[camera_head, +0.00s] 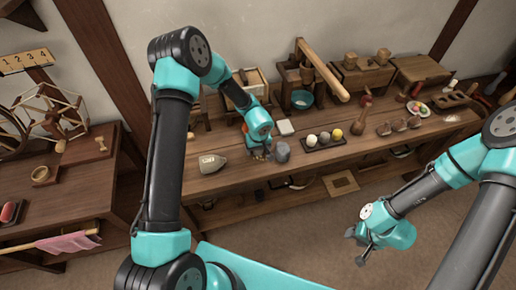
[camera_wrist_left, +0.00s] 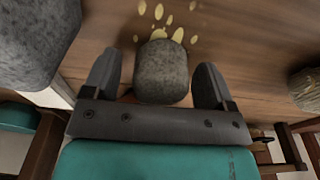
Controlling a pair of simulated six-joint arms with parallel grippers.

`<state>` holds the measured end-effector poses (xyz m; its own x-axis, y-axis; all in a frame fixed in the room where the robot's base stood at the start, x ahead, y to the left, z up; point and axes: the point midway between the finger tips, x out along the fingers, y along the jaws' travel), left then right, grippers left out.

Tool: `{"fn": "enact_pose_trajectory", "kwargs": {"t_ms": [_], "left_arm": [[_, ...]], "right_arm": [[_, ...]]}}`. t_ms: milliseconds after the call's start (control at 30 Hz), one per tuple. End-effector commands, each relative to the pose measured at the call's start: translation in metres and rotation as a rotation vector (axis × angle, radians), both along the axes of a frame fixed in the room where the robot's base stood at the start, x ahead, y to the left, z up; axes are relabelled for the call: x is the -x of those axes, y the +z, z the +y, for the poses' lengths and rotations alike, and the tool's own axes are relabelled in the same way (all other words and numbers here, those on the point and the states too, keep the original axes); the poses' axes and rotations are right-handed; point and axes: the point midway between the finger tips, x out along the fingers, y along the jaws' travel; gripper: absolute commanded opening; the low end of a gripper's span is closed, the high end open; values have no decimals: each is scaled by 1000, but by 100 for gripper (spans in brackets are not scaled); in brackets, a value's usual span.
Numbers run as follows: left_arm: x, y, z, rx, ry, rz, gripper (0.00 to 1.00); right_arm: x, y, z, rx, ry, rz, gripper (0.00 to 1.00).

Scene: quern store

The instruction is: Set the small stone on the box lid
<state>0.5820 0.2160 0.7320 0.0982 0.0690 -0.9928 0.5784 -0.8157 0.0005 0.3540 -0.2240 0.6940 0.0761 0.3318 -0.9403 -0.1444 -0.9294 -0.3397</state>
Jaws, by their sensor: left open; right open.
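A small grey stone (camera_wrist_left: 162,72) stands on the wooden bench between the fingers of my left gripper (camera_wrist_left: 160,85) in the left wrist view. The fingers are open, with a gap on each side of it. In the head view my left gripper (camera_head: 262,154) is low over the bench and hides the small stone. A larger grey stone (camera_head: 282,152) is just right of it; a grey stone also fills the upper left of the wrist view (camera_wrist_left: 35,40). A closed wooden box (camera_head: 421,68) stands at the back right. My right gripper (camera_head: 360,250) is open and empty, in front of the bench.
A beige labelled weight or sack (camera_head: 209,163) lies left of my left gripper. A pale square block (camera_head: 285,128) and a dark tray (camera_head: 324,141) with several egg-like pieces stand close by. Yellow flakes (camera_wrist_left: 160,30) lie beyond the small stone. Boxes line the wall.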

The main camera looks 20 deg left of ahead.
Motion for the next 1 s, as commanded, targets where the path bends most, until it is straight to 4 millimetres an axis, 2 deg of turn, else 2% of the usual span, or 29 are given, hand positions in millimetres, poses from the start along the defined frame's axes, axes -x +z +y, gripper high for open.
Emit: {"fn": "enact_pose_trajectory", "kwargs": {"t_ms": [267, 700, 833, 1000], "left_arm": [[2, 28, -2, -1, 0, -2, 78], [10, 105, -7, 0, 1, -2, 78], [11, 116, -8, -1, -1, -1, 78], [12, 121, -8, 0, 0, 0, 78]], "right_arm": [[0, 0, 0, 0, 0, 0, 43], [0, 0, 0, 0, 0, 0, 43], [0, 0, 0, 0, 0, 0, 43], [0, 0, 0, 0, 0, 0, 43]]}}
